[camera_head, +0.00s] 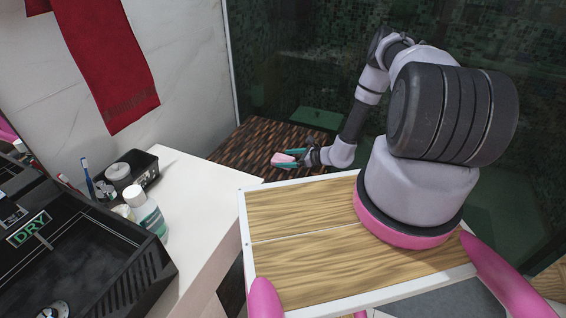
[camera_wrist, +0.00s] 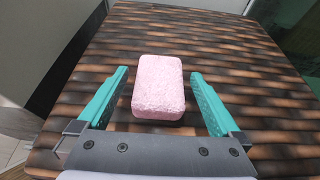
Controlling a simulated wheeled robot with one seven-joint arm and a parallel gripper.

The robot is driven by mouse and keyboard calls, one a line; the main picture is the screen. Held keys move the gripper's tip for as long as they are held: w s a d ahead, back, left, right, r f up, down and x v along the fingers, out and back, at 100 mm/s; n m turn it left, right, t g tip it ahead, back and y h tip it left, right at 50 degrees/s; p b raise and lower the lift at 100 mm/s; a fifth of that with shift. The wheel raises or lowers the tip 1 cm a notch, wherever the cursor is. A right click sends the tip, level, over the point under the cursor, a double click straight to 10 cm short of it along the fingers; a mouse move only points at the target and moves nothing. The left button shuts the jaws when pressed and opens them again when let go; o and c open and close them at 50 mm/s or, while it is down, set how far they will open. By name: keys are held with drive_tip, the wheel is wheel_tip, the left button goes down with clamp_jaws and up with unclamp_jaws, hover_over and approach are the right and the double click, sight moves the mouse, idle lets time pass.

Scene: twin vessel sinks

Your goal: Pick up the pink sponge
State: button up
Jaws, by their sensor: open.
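The pink sponge (camera_wrist: 158,88) is a rounded block lying on a brown, dark-striped wooden surface (camera_wrist: 190,30). In the wrist view it sits between the two teal fingers of my gripper (camera_wrist: 160,98), with a gap on each side. The fingers are open and do not appear to touch it. In the head view the sponge (camera_head: 283,160) shows small at the end of my arm, partly covered by my gripper (camera_head: 290,159), over the same wooden surface (camera_head: 240,143).
A white counter (camera_head: 205,185) with a black sink (camera_head: 90,265), a bottle (camera_head: 146,212), a black tray (camera_head: 135,172) and a toothbrush (camera_head: 87,178) stands at the left. A red towel (camera_head: 108,65) hangs on the wall. Dark glass (camera_head: 300,60) rises behind the wooden surface.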

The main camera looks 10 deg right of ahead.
drive_tip(key=shift+x, duration=1)
drive_tip(key=c, duration=1.2)
drive_tip(key=shift+r, duration=0.1)
